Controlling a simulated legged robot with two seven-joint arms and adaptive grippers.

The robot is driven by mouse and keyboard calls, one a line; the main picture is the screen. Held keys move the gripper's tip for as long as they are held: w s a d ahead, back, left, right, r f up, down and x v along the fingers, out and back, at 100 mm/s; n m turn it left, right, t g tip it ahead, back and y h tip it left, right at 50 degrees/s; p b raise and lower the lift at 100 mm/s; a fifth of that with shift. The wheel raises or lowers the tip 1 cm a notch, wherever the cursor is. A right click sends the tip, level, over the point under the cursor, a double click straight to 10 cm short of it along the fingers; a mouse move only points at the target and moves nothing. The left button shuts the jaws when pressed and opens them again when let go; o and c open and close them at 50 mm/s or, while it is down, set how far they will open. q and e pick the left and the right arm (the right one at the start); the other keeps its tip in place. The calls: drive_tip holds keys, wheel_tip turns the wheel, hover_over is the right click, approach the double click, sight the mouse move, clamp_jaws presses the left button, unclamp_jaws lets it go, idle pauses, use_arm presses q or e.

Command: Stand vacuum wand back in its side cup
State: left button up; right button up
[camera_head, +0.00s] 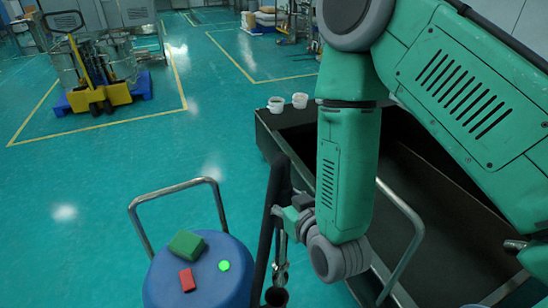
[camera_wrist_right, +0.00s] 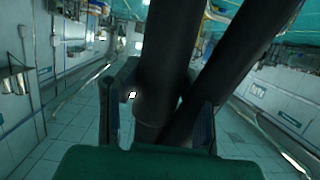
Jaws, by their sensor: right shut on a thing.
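The vacuum wand (camera_head: 266,215) is a long black tube, standing steeply with a slight tilt beside the blue drum. My right gripper (camera_head: 284,213) comes from the right and is shut on the wand's upper part. In the right wrist view, a black tube (camera_wrist_right: 166,60) runs between the fingers of my right gripper (camera_wrist_right: 160,118); a second black tube (camera_wrist_right: 235,65) crosses beside it at a slant. A small dark round cup (camera_head: 276,296) shows at the bottom edge, close right of the wand's lower part. The wand's lower end is not clear. My left gripper is not in view.
The blue drum lid (camera_head: 215,280) carries a green block (camera_head: 187,244), a red block (camera_head: 187,279) and a green button (camera_head: 224,266). Metal handrails (camera_head: 175,187) stand beside it. A dark trough (camera_head: 430,190) lies right, with two white cups (camera_head: 276,104) on its corner.

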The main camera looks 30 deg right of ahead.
sight(281, 227)
drive_tip(key=shift+w+r, duration=0.3)
drive_tip(key=shift+r, duration=0.5)
drive_tip(key=shift+w+r+p, duration=0.15)
drive_tip(key=shift+p, duration=0.25)
drive_tip(key=shift+a, duration=0.25)
drive_tip(key=shift+a+f+b, duration=0.2)
drive_tip(key=shift+a+b, duration=0.15)
drive_tip(key=shift+a, duration=0.15)
drive_tip(key=shift+a+f+b, duration=0.1)
drive_tip(key=shift+f+b, duration=0.45)
drive_tip(key=shift+f, duration=0.1)
drive_tip(key=f+b, duration=0.1)
drive_tip(key=d+f+b, duration=0.1)
drive_tip(key=f, duration=0.1)
drive_tip(key=f+b, duration=0.1)
drive_tip(key=shift+d+f, duration=0.25)
drive_tip(key=f+b, duration=0.2)
drive_tip(key=a+f+b, duration=0.1)
drive_tip(key=shift+a+f+b, duration=0.1)
drive_tip(key=shift+f+b, duration=0.25)
drive_tip(key=shift+b, duration=0.05)
drive_tip(key=shift+f+b, duration=0.3)
drive_tip(key=shift+f, duration=0.1)
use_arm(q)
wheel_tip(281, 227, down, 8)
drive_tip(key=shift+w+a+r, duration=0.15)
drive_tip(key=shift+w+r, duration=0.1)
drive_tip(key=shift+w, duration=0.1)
use_arm(e)
drive_tip(key=shift+d, duration=0.5)
